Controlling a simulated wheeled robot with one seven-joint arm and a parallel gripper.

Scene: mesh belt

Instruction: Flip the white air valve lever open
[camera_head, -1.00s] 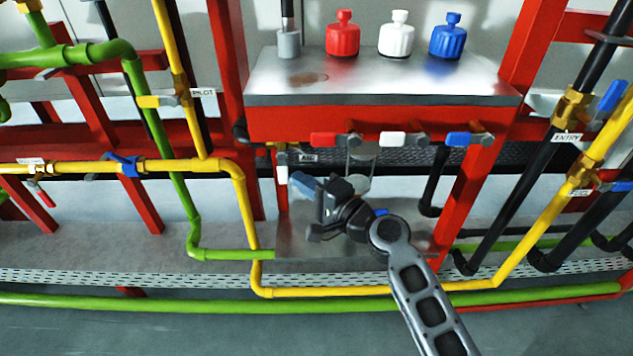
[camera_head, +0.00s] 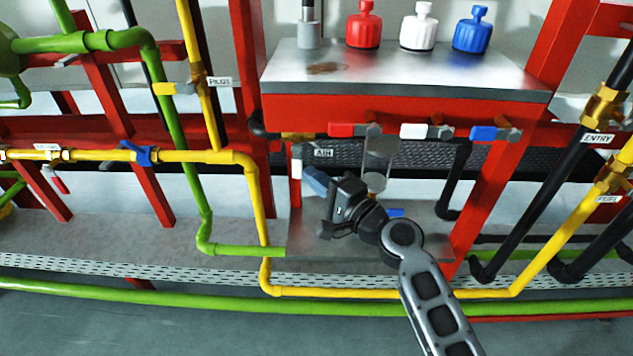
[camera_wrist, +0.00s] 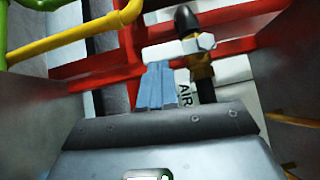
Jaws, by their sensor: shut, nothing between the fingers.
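The white air valve lever (camera_head: 297,161) hangs down from its brass valve (camera_head: 297,138), left of the AIR label (camera_head: 323,153), under the red-fronted bench. My gripper (camera_head: 315,181) is in front of and slightly below right of the lever in the head view, its blue-grey fingers together and empty. In the wrist view, the shut fingers (camera_wrist: 157,86) point toward the brass valve (camera_wrist: 201,68), which sits up and right of them. A white piece (camera_wrist: 205,42) shows at the valve, likely the lever. I cannot tell whether the fingers touch it.
Red (camera_head: 343,130), white (camera_head: 412,131) and blue (camera_head: 484,133) handles line the bench front, right of the AIR label. A yellow pipe (camera_head: 252,205) runs down left of the gripper. Red frame posts stand on both sides. A grey plate (camera_head: 300,235) lies below.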

